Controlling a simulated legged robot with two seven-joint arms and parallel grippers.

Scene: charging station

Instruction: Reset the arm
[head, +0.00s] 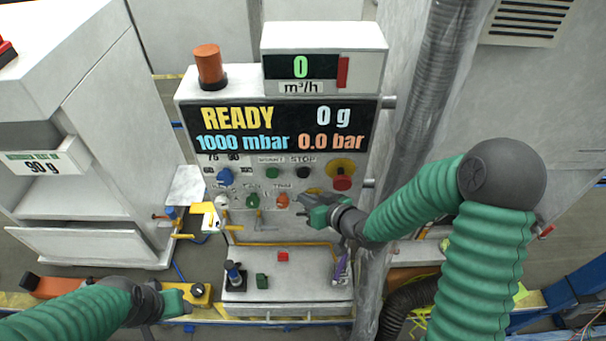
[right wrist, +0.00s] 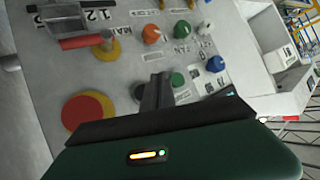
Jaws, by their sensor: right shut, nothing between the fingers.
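My right arm (head: 440,230) is green and reaches in from the right. Its gripper (head: 302,198) is in front of the station's control panel (head: 237,172), at the right of the lower knobs. In the right wrist view the right gripper's dark fingers (right wrist: 157,88) are together, with nothing between them. They point at the panel near a black button (right wrist: 139,92) and a green button (right wrist: 177,80); contact cannot be told. My left arm (head: 70,315) enters at the lower left. Its gripper (head: 190,300) is low, left of the station's shelf, and its fingers are unclear.
A display (head: 275,130) reads READY, 0 g, 1000 mbar and 0.0 bar. A red emergency button (head: 342,183) on yellow is right of the knobs; it also shows in the right wrist view (right wrist: 85,113). An orange beacon (head: 209,64) stands on top. A grey pipe (head: 440,80) rises at right.

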